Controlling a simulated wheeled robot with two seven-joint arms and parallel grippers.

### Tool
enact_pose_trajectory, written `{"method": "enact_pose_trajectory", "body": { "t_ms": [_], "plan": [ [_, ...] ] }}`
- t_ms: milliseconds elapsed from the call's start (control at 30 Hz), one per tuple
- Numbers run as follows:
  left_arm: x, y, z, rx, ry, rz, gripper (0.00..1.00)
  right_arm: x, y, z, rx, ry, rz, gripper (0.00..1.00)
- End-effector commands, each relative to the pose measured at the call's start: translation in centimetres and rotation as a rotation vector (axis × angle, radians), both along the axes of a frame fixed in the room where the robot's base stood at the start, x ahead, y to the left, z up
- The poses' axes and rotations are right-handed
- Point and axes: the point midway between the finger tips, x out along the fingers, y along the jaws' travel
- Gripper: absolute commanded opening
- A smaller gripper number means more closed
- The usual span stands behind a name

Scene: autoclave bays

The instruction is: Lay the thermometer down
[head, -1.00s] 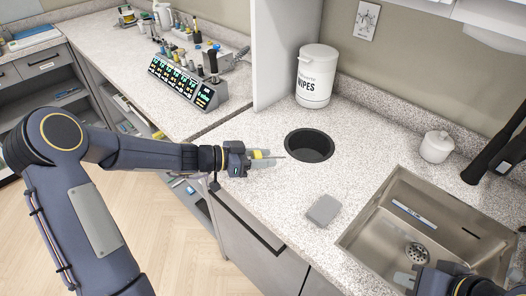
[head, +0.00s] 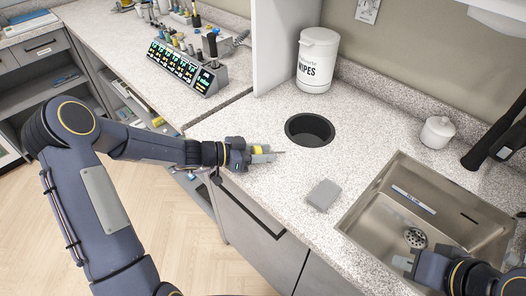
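The thermometer (head: 257,149) has a yellow body and a thin metal probe that points right. My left gripper (head: 262,154) is shut on its body and holds it at the counter's front edge, left of the round hole. The fingers hide part of the body. I cannot tell whether the thermometer touches the counter (head: 262,191). My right gripper (head: 404,262) is at the sink's front edge, low in the view; whether it is open is unclear.
The round dark hole (head: 310,130) lies beyond the probe tip. A grey block (head: 323,195) lies on the counter to the right. The sink (head: 378,236), white jar (head: 438,132) and wipes canister (head: 317,61) stand around. Counter between is clear.

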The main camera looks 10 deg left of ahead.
Motion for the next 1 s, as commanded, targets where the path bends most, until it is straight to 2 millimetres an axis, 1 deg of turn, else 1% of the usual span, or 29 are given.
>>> {"method": "enact_pose_trajectory", "body": {
  "t_ms": [33, 100, 200, 433, 533, 667, 800, 900, 1000],
  "plan": [
    [0.0, 0.0, 0.0, 0.0, 0.0, 0.0, 0.42, 0.0, 0.0, 0.0, 0.0, 0.0, 0.0, 0.0],
    [0.0, 0.0, 0.0, 0.0, 0.0, 0.0, 0.51, 0.0, 0.0, 0.0, 0.0, 0.0, 0.0, 0.0],
    [0.0, 0.0, 0.0, 0.0, 0.0, 0.0, 0.62, 0.0, 0.0, 0.0, 0.0, 0.0, 0.0, 0.0],
    [0.0, 0.0, 0.0, 0.0, 0.0, 0.0, 0.62, 0.0, 0.0, 0.0, 0.0, 0.0, 0.0, 0.0],
    [-0.2, 0.5, 0.1, 0.001, 0.0, 0.002, 0.62, 0.0, 0.0, -0.2, 0.0, 0.0, 0.0, 0.0],
    [-0.9, 2.1, 0.4, 0.002, -0.002, 0.004, 0.62, 0.0, 0.0, -0.9, 0.0, 0.0, 0.0, 0.0],
    [-2.0, 4.4, 0.9, 0.003, -0.002, 0.004, 0.62, 0.0, 0.0, -1.5, 0.0, 0.0, 0.0, 0.0],
    [-2.7, 5.6, 1.3, 0.002, -0.001, 0.004, 0.62, 0.0, 0.0, -1.8, 0.0, 0.0, 0.0, 0.0],
    [-3.1, 6.4, 1.6, 0.001, -0.001, 0.003, 0.62, 0.0, 0.0, -2.0, 0.0, 0.0, 0.0, 0.0]
  ]
}}
